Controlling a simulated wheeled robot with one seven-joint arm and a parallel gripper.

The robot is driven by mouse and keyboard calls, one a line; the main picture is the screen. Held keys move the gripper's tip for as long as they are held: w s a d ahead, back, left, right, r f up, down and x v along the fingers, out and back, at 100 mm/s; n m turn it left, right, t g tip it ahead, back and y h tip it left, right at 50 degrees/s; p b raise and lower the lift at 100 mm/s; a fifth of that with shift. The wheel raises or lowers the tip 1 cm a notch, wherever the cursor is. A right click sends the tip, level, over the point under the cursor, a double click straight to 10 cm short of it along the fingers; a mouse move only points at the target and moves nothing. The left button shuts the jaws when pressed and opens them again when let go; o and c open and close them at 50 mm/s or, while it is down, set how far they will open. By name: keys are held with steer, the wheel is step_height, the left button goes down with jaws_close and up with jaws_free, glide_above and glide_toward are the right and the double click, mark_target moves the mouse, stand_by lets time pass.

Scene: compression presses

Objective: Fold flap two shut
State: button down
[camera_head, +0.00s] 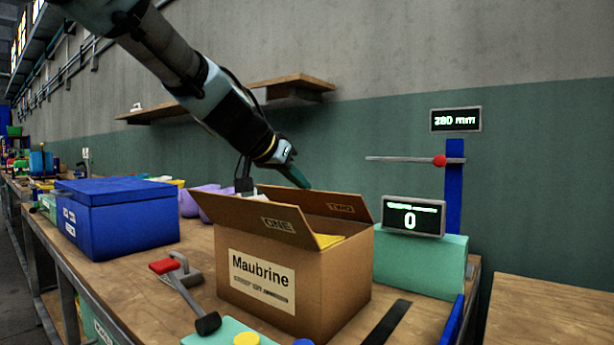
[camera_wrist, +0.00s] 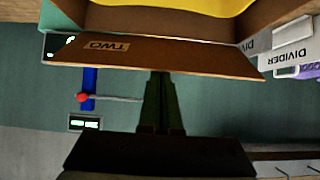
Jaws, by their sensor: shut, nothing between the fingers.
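The cardboard box (camera_head: 330,285) labelled "Maubrine" stands on the workbench with its top open. Flap two (camera_head: 312,205), marked "TWO", stands open and tilted outward at the box's far side. It also shows in the wrist view (camera_wrist: 180,54), with its "TWO" label at left. Flap one (camera_head: 245,217), marked "ONE", leans open on the near side. Something yellow (camera_wrist: 170,5) lies inside the box. My gripper (camera_head: 304,184) is shut and empty, above and behind flap two. In the wrist view its fingertips (camera_wrist: 160,78) are close to the flap's outer edge; I cannot tell whether they touch.
A blue lidded box (camera_head: 120,230) stands at left. White divider pieces (camera_wrist: 290,50) show in the wrist view.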

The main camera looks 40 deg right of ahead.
mark_target(310, 201)
steer(key=shift+d, duration=0.1)
steer(key=shift+w+d+r, duration=0.2)
steer(key=shift+d+r, duration=0.15)
steer(key=shift+d, duration=0.3)
steer(key=d+r+p, duration=0.2)
steer(key=r+p, duration=0.1)
steer(key=shift+w+d, duration=0.2)
steer(key=shift+w, duration=0.1)
steer(key=shift+a+r, duration=0.1)
steer(key=shift+a, duration=0.15)
steer(key=a+f+b+v, duration=0.1)
steer(key=b+v, duration=0.1)
steer(key=v, duration=0.7)
steer(key=d+r+g+y+p, duration=0.1)
steer(key=d+r+y+p, duration=0.2)
steer(key=p, duration=2.2)
step_height(310, 201, up, 2)
steer(key=shift+w+d+r+y, duration=0.15)
steer(key=shift+w+y, duration=0.2)
steer(key=shift+y, duration=0.55)
